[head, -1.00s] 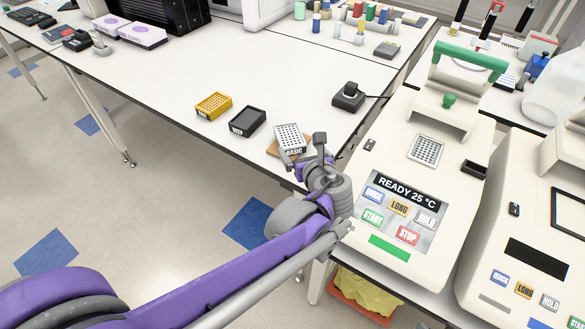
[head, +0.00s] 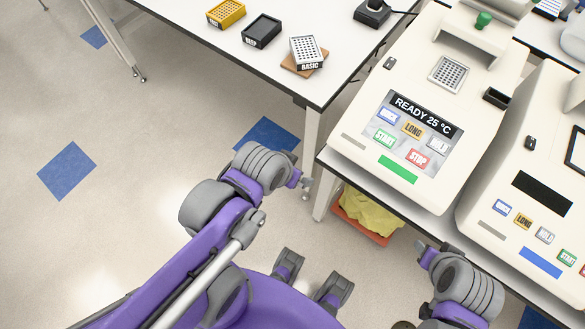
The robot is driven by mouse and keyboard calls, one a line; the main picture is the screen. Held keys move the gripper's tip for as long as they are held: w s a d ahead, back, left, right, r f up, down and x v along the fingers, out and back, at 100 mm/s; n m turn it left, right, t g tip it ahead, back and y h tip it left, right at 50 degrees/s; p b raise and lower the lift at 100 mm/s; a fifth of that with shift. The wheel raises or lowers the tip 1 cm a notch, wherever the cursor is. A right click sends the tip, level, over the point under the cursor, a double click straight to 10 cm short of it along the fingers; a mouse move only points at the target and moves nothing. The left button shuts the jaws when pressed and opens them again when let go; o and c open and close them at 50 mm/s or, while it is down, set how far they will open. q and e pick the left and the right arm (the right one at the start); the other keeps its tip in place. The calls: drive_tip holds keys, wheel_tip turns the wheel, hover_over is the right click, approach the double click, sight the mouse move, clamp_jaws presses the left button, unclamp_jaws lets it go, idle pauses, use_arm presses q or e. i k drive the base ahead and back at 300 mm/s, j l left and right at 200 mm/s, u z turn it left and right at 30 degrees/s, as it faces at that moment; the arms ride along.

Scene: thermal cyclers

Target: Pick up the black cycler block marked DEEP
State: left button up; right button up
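The black cycler block (head: 262,30) sits on the white table near its front edge, between a yellow block and a silver block. My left gripper (head: 305,182) is off the table, above the floor and below the table corner, well apart from the black block. Its fingers are small and turned away, so their opening is unclear. My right gripper (head: 424,250) is low at the bottom right, below the cycler's front edge, and its fingers are mostly hidden.
The yellow block (head: 226,13) stands left of the black one. The silver block marked BASIC (head: 304,52) rests on a brown pad (head: 290,67) to the right. A cycler (head: 350,144) reading READY 25 °C stands right, with a second beside it. An orange bin (head: 345,222) is below.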

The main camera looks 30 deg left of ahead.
sight(264, 28)
drive_tip(key=k+l+u, duration=0.15)
drive_tip(key=u, duration=1.2)
drive_tip(key=i+j, duration=0.25)
drive_tip(key=j, duration=0.25)
drive_tip(key=i+j+u, duration=0.1)
drive_tip(key=i+j, duration=0.2)
drive_tip(key=j, duration=0.15)
drive_tip(key=i+j, duration=0.25)
drive_tip(key=j, duration=0.25)
drive_tip(key=u, duration=0.05)
